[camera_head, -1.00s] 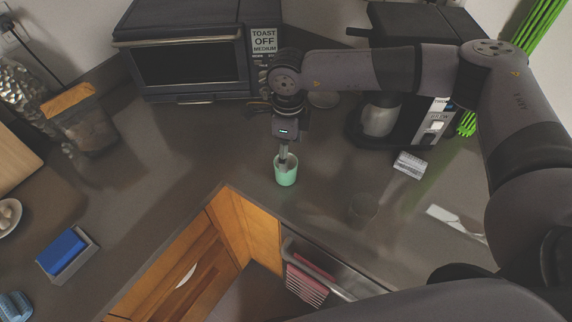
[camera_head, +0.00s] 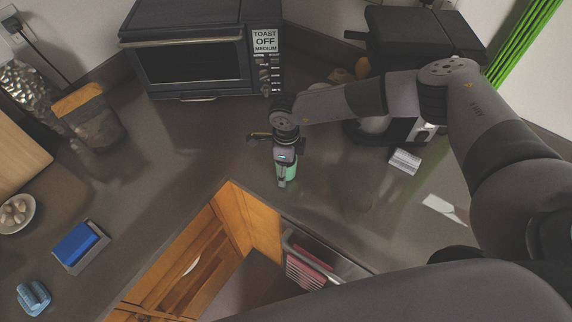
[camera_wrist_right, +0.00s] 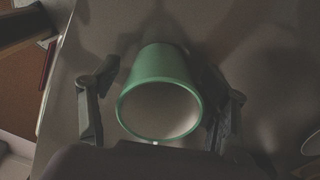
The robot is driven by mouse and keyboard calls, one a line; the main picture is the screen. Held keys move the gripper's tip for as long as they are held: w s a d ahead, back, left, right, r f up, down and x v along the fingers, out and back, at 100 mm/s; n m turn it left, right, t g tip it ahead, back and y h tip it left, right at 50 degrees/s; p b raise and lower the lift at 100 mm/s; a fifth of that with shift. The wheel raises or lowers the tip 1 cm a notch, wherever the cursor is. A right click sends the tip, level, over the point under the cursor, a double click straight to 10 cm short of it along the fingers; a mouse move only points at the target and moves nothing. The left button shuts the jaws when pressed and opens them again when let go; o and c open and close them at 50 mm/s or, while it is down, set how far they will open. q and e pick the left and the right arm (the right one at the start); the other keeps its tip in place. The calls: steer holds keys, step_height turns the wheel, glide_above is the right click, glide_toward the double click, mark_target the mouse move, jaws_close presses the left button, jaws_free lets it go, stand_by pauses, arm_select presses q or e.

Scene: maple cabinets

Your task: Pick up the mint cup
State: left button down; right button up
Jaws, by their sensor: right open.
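The mint cup (camera_head: 281,170) stands on the grey counter near the inner corner, partly hidden by my right gripper (camera_head: 286,174) in the head view. In the right wrist view the mint cup (camera_wrist_right: 160,90) shows its round rim and pale inside. My right gripper (camera_wrist_right: 160,112) is open, with one finger on each side of the cup. A gap shows between the left finger and the cup; the right finger is close to the cup wall, and I cannot tell if it touches. My left gripper is not in view.
A toaster oven (camera_head: 195,62) stands at the back, with a black coffee machine (camera_head: 425,35) to its right. A small grey box (camera_head: 405,161) lies on the counter to the right. A blue sponge in a holder (camera_head: 75,243) and a bowl (camera_head: 17,213) are at left.

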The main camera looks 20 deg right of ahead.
steer(key=c, duration=1.3)
steer(key=shift+c, duration=0.5)
steer(key=shift+r, duration=0.15)
